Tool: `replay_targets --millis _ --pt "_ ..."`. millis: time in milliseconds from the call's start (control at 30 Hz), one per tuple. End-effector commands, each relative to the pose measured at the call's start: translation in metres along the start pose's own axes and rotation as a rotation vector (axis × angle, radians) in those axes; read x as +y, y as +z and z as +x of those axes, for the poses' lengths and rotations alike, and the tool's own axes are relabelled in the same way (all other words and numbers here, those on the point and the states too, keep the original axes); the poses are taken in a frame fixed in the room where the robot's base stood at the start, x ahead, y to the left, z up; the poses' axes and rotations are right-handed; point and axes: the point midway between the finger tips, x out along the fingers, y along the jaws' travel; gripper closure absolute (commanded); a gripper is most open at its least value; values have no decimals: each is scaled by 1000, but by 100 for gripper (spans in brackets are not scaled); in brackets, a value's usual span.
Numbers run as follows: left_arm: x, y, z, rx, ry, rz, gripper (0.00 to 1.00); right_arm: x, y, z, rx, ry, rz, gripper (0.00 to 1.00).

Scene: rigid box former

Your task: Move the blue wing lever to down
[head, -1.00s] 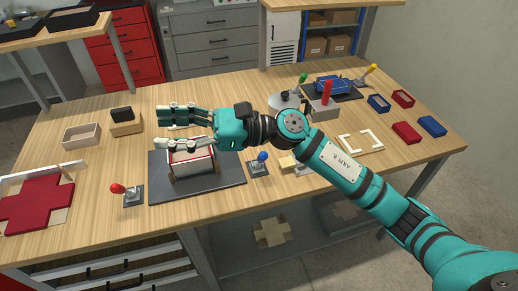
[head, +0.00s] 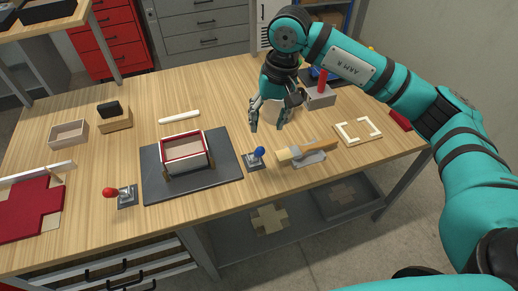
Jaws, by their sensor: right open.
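The blue wing lever (head: 259,153) is a blue ball on a short stem, standing on a small dark grey base just right of the dark grey plate (head: 222,184). Its stem leans slightly up and to the right in the picture. My right gripper (head: 267,124) points down, open and empty, above and behind the blue lever, apart from it. My left gripper is not in view.
A red-balled lever (head: 110,192) stands left of the plate. A brush (head: 305,151) lies on a holder right of the blue lever. A white bar (head: 179,117) lies behind the box. A white frame (head: 358,131) lies at the right. Bare wood lies in front of the brush.

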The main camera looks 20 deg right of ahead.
Motion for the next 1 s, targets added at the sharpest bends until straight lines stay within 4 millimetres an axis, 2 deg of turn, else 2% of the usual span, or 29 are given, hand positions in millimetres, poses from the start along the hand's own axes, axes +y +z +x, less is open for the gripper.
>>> replay_targets --millis 300,500,700,1000 --pt "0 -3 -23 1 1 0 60 -1 2 69 -7 0 -1 54" --pt "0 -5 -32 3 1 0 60 -1 1 104 -4 -2 1 54" --pt "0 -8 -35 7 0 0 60 -1 1 121 -1 -3 0 54" --pt "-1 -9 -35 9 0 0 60 -1 1 124 -1 -3 0 54"
